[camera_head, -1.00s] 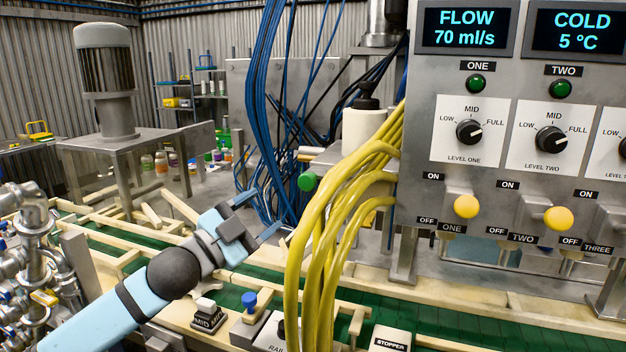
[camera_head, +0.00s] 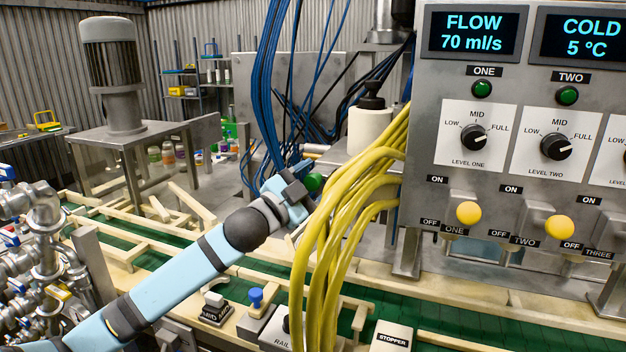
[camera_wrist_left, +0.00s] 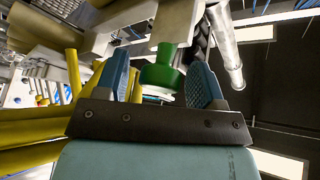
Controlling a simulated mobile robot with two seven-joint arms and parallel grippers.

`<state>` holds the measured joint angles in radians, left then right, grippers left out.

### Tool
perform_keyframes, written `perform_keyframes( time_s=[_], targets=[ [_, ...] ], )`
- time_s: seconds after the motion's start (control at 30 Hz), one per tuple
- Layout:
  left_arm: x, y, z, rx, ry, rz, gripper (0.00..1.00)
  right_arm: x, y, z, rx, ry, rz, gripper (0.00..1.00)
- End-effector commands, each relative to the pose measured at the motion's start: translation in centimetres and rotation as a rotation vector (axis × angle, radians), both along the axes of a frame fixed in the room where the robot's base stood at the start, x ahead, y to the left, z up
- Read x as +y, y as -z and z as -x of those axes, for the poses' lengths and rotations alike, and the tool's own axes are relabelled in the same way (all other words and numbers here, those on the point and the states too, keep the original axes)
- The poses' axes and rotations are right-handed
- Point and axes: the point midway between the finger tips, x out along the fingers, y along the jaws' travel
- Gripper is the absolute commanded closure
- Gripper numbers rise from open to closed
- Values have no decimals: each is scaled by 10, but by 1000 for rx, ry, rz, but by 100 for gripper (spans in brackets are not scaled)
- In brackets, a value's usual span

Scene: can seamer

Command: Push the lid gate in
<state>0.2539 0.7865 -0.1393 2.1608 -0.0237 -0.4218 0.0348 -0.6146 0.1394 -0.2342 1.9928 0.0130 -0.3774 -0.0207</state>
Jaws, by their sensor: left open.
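A green round knob (camera_head: 314,182) shows beside the yellow hoses in the head view; no label on it is readable, so I cannot be sure it belongs to the lid gate. In the left wrist view the green knob (camera_wrist_left: 161,74) is on a pale machine part, ahead and between the two blue fingers. My left gripper (camera_head: 299,186) is right beside the knob in the head view, its fingertips partly hidden. In the left wrist view my left gripper (camera_wrist_left: 160,85) is open and holds nothing. Contact with the knob cannot be told. My right gripper is out of view.
Yellow hoses (camera_head: 345,215) hang just right of the gripper, and blue cables (camera_head: 265,110) run down behind it. The control panel (camera_head: 425,130) stands at the right. A green conveyor (camera_head: 460,318) passes below, with a blue knob (camera_head: 256,297) in front.

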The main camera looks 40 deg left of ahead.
Motion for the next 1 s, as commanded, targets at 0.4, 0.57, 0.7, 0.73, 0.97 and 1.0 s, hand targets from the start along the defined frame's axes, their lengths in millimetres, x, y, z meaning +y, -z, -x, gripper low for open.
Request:
perform_keyframes(
  time_s=[0.4,0.57,0.7,0.73,0.97,1.0],
  targets=[
    [0,0,0,0,0,1,90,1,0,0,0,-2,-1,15],
    [1,0,-3,1,0,1,100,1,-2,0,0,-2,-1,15],
    [7,-3,-25,0,-2,3,100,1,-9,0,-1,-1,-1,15],
    [8,-2,-30,2,-2,2,100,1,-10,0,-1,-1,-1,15],
    [11,0,-43,2,-1,1,100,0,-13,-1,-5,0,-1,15],
    [11,0,-43,1,-2,1,100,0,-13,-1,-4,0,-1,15]
  ],
)
